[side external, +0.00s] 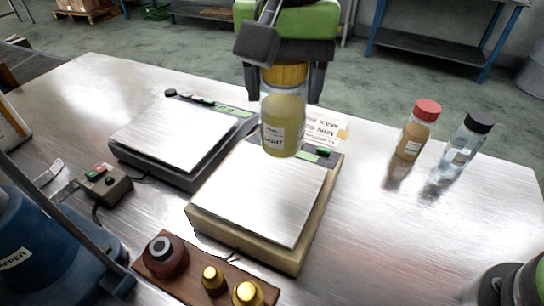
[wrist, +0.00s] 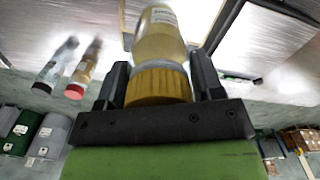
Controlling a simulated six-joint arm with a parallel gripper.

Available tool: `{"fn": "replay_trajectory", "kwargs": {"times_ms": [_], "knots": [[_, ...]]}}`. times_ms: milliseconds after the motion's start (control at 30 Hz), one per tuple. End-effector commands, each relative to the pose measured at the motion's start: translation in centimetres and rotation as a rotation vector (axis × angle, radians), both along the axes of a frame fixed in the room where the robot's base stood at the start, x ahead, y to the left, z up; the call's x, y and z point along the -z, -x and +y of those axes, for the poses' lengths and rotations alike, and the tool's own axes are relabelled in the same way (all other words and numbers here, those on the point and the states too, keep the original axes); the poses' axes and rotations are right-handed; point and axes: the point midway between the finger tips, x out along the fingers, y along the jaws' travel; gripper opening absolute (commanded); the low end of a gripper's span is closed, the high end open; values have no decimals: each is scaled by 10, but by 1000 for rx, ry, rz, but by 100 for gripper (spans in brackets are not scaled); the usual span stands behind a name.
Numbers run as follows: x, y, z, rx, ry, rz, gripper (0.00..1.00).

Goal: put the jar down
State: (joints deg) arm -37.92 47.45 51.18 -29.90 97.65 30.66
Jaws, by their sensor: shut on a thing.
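The jar (side external: 283,127) has a yellowish body, a printed label and a ribbed gold lid. My gripper (side external: 286,84) is shut on the jar at its lid, with one finger on each side. In the side view the jar hangs upright over the far part of the nearer, tan-sided scale (side external: 262,190); its gap to the scale cannot be told exactly. In the wrist view the jar (wrist: 158,40) extends away from the fingers (wrist: 160,85), and the gold lid is between them.
A second, dark-sided scale (side external: 180,132) stands left. A red-capped bottle (side external: 415,135) and a black-capped clear bottle (side external: 466,142) stand right. Brass weights (side external: 212,279) sit on a wooden block at the front. A switch box (side external: 105,185) is at left.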

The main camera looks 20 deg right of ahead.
Motion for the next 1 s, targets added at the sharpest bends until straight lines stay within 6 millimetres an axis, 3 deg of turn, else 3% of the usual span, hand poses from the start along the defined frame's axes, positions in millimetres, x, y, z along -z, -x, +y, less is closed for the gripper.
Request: {"fn": "replay_trajectory", "kwargs": {"times_ms": [133, 500, 933, 967, 1000], "knots": [[28, 1, -1, 0, 3, 4, 19], [75, 0, -1, 0, 1, 4, 19], [83, 0, -1, 1, -2, 0, 19], [84, 0, -1, 1, -2, 0, 63], [83, 0, -1, 1, -2, 0, 72]]}}
